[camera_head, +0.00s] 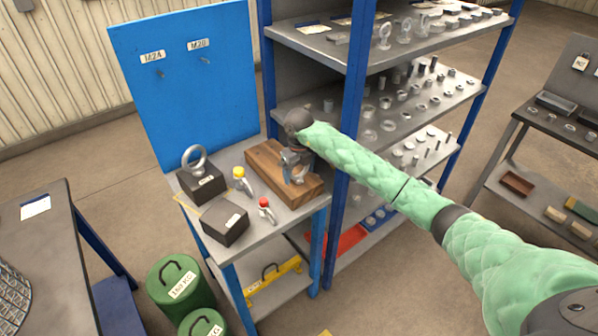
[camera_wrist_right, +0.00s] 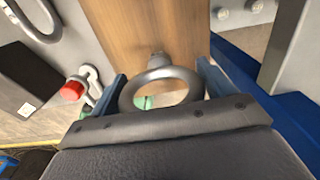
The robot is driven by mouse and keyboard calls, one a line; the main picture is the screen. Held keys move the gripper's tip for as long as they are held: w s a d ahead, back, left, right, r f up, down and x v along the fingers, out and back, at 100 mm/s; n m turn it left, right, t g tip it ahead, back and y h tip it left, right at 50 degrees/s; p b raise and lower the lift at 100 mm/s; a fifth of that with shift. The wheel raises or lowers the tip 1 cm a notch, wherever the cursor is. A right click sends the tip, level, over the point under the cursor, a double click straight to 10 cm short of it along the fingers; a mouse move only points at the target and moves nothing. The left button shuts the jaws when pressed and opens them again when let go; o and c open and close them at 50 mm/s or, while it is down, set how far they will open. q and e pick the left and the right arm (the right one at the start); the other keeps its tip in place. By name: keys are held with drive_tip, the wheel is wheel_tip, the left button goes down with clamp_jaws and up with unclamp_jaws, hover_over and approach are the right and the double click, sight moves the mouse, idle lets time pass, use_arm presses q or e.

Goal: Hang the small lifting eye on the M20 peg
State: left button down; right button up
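The small lifting eye (camera_wrist_right: 160,88), a grey metal ring with a short shank, stands at the wooden block (camera_head: 265,160) on the small grey table. My right gripper (camera_head: 294,168) is over the block. In the right wrist view its fingers (camera_wrist_right: 162,85) are wide apart, one on each side of the ring; I cannot tell whether they touch it. The M20 peg (camera_head: 205,60) sticks out of the blue board under the M20 label (camera_head: 198,44) and is bare. The M24 peg (camera_head: 160,72), left of it, is also bare. My left gripper is out of view.
A larger lifting eye (camera_head: 195,159) stands on a dark block (camera_head: 202,186). A yellow-marked shackle (camera_head: 241,178), a red-marked one (camera_head: 265,207) and another dark block (camera_head: 225,225) share the table. A blue-post shelf (camera_head: 354,80) stands close on the right.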

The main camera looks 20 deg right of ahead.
drive_tip(key=o, duration=0.4)
